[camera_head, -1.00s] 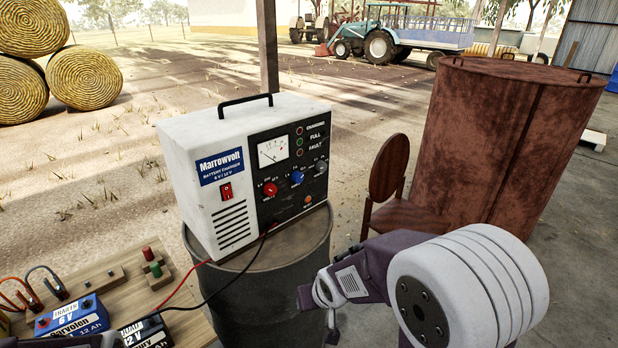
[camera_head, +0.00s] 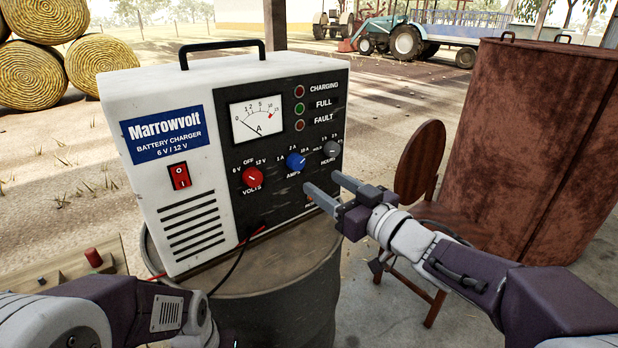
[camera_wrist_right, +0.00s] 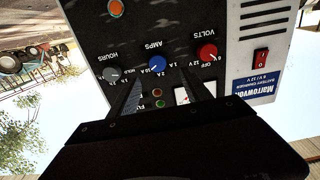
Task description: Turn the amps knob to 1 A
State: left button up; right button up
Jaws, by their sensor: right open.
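The battery charger (camera_head: 200,110) stands upright with its dark front panel facing right. The blue amps knob (camera_head: 296,161) sits mid-panel between the red volts knob (camera_head: 253,177) and the grey hours knob (camera_head: 332,149). I cannot clearly read its pointer. My right gripper (camera_head: 321,181) is open and empty, its fingertips near the panel below and right of the amps knob in the head view. In the right wrist view, upside down, the blue knob (camera_wrist_right: 157,63) appears between and beyond the two fingertips (camera_wrist_right: 160,78). Only part of my left arm shows; its gripper is out of sight.
The charger rests on a dark drum (camera_head: 275,285). Red and black leads hang from its lower front. A wooden chair (camera_head: 418,160) and a large rusty tank (camera_head: 540,140) stand to the right. A wooden board (camera_head: 110,258) lies at the lower left.

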aim_at(299, 165)
jog(key=b+x, duration=0.1)
jog(key=x, duration=0.8)
jog(key=shift+w+d+f, duration=0.1)
jog(key=shift+w, duration=0.2)
grip_shut()
